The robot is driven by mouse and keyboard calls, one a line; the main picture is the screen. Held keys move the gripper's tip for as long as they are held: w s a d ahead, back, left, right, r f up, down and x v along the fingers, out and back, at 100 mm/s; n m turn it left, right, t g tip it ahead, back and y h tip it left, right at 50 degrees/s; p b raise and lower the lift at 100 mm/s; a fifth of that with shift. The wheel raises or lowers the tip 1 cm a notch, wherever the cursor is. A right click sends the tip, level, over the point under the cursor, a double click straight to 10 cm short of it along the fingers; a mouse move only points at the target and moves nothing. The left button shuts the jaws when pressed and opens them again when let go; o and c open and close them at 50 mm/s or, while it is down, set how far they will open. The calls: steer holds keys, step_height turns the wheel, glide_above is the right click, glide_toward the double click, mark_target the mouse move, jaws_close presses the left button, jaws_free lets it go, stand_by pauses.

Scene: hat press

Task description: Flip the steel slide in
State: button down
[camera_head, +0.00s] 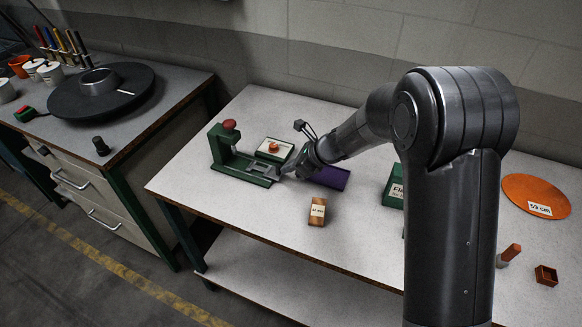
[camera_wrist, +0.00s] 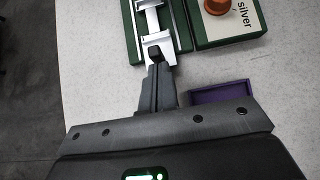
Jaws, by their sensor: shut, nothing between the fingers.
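The steel slide (camera_wrist: 158,42) lies along the channel of the green press base (camera_wrist: 184,25), ahead of my fingers in the wrist view. In the head view the green press (camera_head: 217,147) has a red knob (camera_head: 229,124) on its upright, and the slide (camera_head: 262,169) shows small on its low base. My gripper (camera_wrist: 156,56) is shut and empty. Its fingertips are at the near end of the slide; I cannot tell whether they touch it. In the head view my gripper (camera_head: 284,171) is at the right end of the press.
A green-edged tray with a "silver" card (camera_wrist: 248,22) and an orange knob stands beside the press. A purple tray (camera_head: 334,178) lies close to the right. A small brown block (camera_head: 317,211) is in front. The table's left front corner is clear.

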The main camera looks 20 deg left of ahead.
mark_target(278, 164)
steer(key=a, duration=0.8)
steer(key=shift+a, duration=0.55)
steer(key=shift+r, duration=0.1)
steer(key=shift+s, duration=0.1)
steer(key=d, duration=0.5)
steer(key=shift+w+d+r, duration=0.1)
steer(key=shift+w+r, duration=0.1)
steer(key=shift+r, duration=0.1)
steer(key=v, duration=0.9)
